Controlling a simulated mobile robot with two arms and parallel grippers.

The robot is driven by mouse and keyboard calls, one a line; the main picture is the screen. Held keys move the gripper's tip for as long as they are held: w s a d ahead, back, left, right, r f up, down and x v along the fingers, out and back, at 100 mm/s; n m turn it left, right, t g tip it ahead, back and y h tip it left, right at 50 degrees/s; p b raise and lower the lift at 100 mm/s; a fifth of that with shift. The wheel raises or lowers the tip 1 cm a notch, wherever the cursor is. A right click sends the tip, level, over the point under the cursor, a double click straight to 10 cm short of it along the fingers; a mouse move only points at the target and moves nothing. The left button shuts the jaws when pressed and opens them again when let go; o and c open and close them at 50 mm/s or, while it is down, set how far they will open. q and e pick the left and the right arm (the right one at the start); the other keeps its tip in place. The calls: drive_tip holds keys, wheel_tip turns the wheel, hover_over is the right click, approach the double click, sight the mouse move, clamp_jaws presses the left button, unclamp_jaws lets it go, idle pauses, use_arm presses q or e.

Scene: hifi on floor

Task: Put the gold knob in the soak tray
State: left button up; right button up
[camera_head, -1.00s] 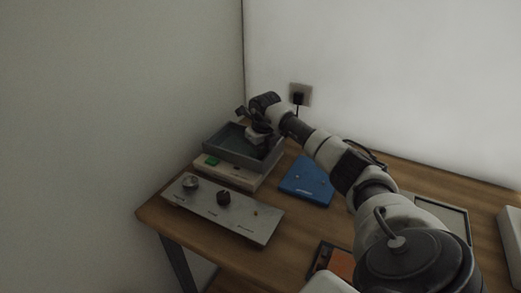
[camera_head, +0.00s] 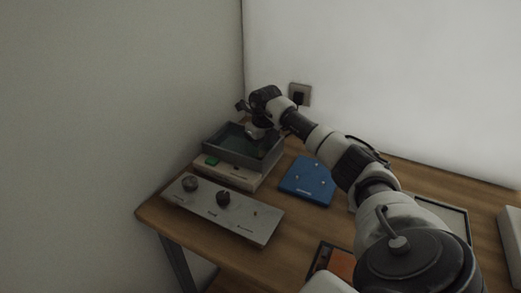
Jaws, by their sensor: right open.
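The soak tray appears to be the grey open tray (camera_head: 233,157) with a dark teal inside, at the back left of the table. My right gripper (camera_head: 254,134) is over the tray's back part, pointing down and open. Its fingertips are small and dark in this view. I cannot make out a gold knob; the gripper and the tray walls hide part of the tray's inside. My left gripper is out of view.
The tray rests on a cream box (camera_head: 236,178) with a green patch. A blue mat (camera_head: 307,181) with small bits lies to its right. An orange-and-black item (camera_head: 340,264) is near the front edge. A wall socket (camera_head: 300,95) is behind. Bare wood shows between them.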

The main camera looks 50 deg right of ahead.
sight(263, 156)
wheel_tip(263, 156, up, 10)
drive_tip(key=s, duration=0.1)
drive_tip(key=shift+f, duration=0.15)
drive_tip(key=shift+s+a, duration=0.1)
idle(0.4)
